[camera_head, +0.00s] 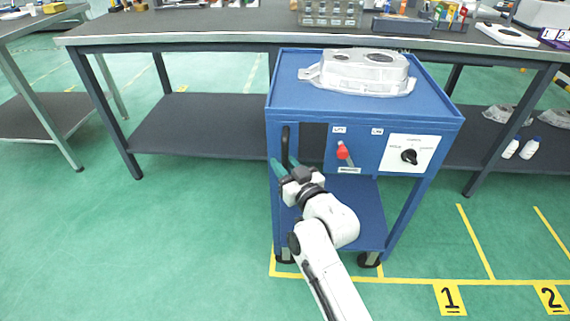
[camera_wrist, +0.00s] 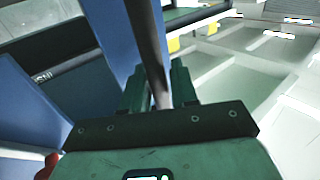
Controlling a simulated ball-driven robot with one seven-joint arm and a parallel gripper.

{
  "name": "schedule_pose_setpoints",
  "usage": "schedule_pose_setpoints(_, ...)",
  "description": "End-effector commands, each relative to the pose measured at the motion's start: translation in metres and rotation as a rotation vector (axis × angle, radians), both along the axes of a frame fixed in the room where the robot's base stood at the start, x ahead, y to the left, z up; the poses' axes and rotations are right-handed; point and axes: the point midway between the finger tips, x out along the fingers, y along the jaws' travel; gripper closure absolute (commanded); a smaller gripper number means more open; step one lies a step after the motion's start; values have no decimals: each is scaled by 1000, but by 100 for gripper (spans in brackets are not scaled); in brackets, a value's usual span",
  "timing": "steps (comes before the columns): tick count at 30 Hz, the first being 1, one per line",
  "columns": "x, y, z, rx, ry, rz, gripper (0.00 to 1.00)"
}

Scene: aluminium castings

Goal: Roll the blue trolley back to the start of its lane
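The blue trolley (camera_head: 372,204) stands in front of the long workbench, its casters near yellow floor lines. A pale metal casting (camera_head: 362,72) sits on its top. Its front has a black vertical handle (camera_head: 285,145) at left, a red-knobbed lever (camera_head: 343,152) in the middle and a black rotary knob on a white plate (camera_head: 409,156) at right. My gripper (camera_head: 284,168) is at the lower part of the handle. In the wrist view the handle bar (camera_wrist: 146,40) runs between the green fingers (camera_wrist: 159,90), which sit close on both sides. The exact contact is hard to see.
Yellow floor lines run past the trolley's foot, with number plates 1 (camera_head: 450,299) and 2 (camera_head: 551,297) at lower right. The workbench (camera_head: 190,27) stands behind, with castings and white bottles (camera_head: 529,148) on its lower shelf. Green floor at left is clear.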

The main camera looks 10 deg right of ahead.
Motion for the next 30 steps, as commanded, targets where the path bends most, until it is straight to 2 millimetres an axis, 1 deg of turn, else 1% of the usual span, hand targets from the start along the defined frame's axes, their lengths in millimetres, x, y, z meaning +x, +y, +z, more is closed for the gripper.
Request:
schedule_pose_setpoints(1,0,6,-1,-1,2,10,70)
schedule_pose_setpoints(4,0,6,0,0,1,9,60)
schedule_pose_setpoints(5,0,5,0,0,1,9,59)
schedule_pose_setpoints(16,0,2,1,0,-1,3,59)
schedule_pose_setpoints(19,-4,0,0,-1,-1,2,59)
schedule_pose_setpoints(23,-19,-4,1,2,0,2,59)
schedule_pose_setpoints(30,-64,-16,-1,3,2,2,59)
